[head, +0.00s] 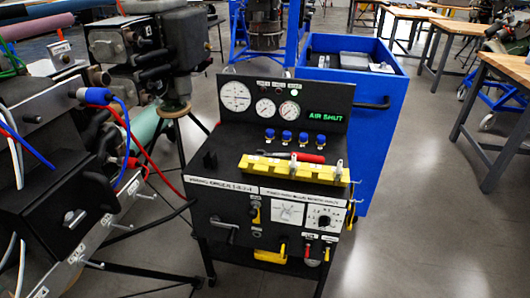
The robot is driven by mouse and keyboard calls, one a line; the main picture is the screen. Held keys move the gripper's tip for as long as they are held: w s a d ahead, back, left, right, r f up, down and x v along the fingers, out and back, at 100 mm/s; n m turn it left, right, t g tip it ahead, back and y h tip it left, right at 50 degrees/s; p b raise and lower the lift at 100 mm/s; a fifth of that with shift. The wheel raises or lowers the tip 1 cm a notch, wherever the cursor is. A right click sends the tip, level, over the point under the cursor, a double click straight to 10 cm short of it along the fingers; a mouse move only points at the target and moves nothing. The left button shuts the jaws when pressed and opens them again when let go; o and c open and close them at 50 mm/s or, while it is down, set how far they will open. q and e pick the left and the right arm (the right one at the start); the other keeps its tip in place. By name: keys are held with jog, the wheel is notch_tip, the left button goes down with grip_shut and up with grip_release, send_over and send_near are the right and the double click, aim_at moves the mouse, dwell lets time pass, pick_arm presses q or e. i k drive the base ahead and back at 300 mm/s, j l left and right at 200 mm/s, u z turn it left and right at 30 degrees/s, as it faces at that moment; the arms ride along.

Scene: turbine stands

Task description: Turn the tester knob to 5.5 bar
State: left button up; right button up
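The black tester cart (213,218) stands in the middle of the head view with its sloped front facing me. A round knob with a dial scale (324,220) sits on a white plate at the right of its lower front. The knob's setting is too small to read. A white meter plate (287,208) is just left of it. The upper panel has three round gauges, a large one (236,97) and two smaller ones (265,109) (289,111). Their readings are not legible. A green display (325,117) reads "AIR SHUT". Neither of my grippers shows.
Several blue-capped fittings (287,137), a yellow rail (294,170) and a red-handled tool (300,157) are on the tester's top. Dark machinery with red and blue cables (122,118) crowds the left. A blue cart (368,125) stands behind. Floor (420,240) at right is clear.

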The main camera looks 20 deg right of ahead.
aim_at(325, 221)
jog(key=z, duration=1.1)
